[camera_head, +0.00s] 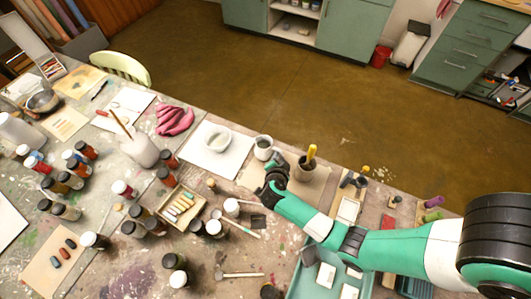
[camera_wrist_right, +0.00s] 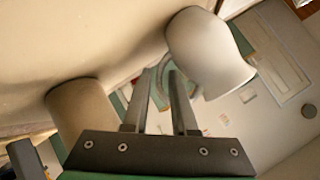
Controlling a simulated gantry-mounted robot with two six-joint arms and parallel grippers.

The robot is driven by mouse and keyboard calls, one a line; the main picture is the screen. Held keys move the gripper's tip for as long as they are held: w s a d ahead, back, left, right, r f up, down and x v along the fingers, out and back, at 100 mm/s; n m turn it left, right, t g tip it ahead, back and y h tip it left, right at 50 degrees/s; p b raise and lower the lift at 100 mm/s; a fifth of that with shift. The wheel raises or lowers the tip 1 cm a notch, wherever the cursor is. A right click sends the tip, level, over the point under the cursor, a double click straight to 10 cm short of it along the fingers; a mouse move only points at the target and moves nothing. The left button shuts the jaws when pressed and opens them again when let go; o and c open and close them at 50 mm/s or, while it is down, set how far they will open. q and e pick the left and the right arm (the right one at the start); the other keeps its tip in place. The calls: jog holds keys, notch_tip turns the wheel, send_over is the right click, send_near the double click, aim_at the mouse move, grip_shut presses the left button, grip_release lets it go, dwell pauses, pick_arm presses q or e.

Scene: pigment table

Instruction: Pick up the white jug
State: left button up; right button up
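The white jug (camera_head: 263,149) stands on the table just beyond my right gripper (camera_head: 277,170). In the right wrist view the jug (camera_wrist_right: 207,52) is large at the upper right, appearing tipped because the camera is turned. A thin curved form, apparently its handle, shows near the gap between the fingertips of my right gripper (camera_wrist_right: 160,76). The two fingers are apart, with no object clearly clamped between them. Whether they touch the jug cannot be told. My left gripper is not in view.
A beige pot (camera_head: 307,168) with a yellow-handled tool stands to the right of my gripper; the pot (camera_wrist_right: 80,110) also shows in the wrist view. A white dish (camera_head: 217,138) lies left of the jug. A teal tray (camera_head: 304,278) is below my right forearm.

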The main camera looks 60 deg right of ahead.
jog(key=shift+x, duration=0.95)
grip_shut()
dwell(0.6)
